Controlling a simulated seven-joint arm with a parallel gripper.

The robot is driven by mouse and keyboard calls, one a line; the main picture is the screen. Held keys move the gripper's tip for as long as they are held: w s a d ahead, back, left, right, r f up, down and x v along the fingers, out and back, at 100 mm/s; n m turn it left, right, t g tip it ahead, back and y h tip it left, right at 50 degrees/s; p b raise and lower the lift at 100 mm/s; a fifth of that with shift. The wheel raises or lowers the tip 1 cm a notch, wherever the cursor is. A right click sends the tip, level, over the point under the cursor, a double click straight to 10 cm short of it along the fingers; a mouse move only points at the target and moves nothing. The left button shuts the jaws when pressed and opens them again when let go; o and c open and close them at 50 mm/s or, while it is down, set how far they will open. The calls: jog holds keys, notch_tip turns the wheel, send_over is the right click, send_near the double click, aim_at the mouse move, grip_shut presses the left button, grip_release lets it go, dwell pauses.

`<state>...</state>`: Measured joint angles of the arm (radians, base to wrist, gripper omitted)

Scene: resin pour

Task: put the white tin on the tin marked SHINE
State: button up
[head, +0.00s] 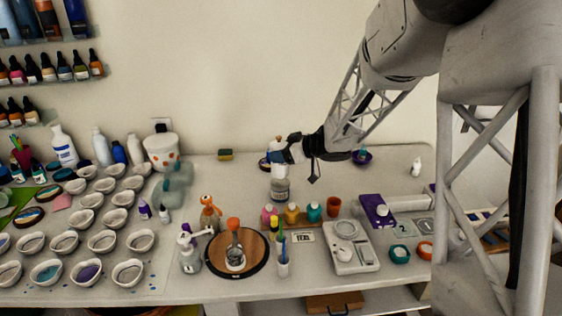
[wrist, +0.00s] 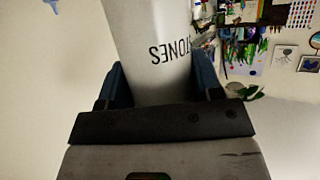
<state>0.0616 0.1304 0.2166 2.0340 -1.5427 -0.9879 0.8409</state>
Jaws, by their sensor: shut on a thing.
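My gripper (head: 287,154) is shut on the white tin (head: 278,170). In the wrist view the tin (wrist: 155,45) sits between the blue fingers (wrist: 160,88), with dark lettering that shows upside down and ends in "ONES". In the head view the held tin appears just above a grey-white tin (head: 280,189) standing on the table. I cannot tell whether the two touch. The lower tin has a label too small to read, so I cannot confirm that it is marked SHINE.
Pink, yellow and teal bottles (head: 292,214) stand in front of the lower tin. A round wooden board (head: 256,262) and a white scale (head: 350,250) are nearer the front. Several white cups (head: 100,241) fill the left. The table behind the bottles is mostly clear.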

jog(key=shift+f, duration=1.65)
jog(key=shift+f, duration=0.15)
jog(key=o, duration=1.5)
jog(key=shift+v, duration=1)
jog(key=v, duration=1)
jog(key=shift+r, duration=0.3)
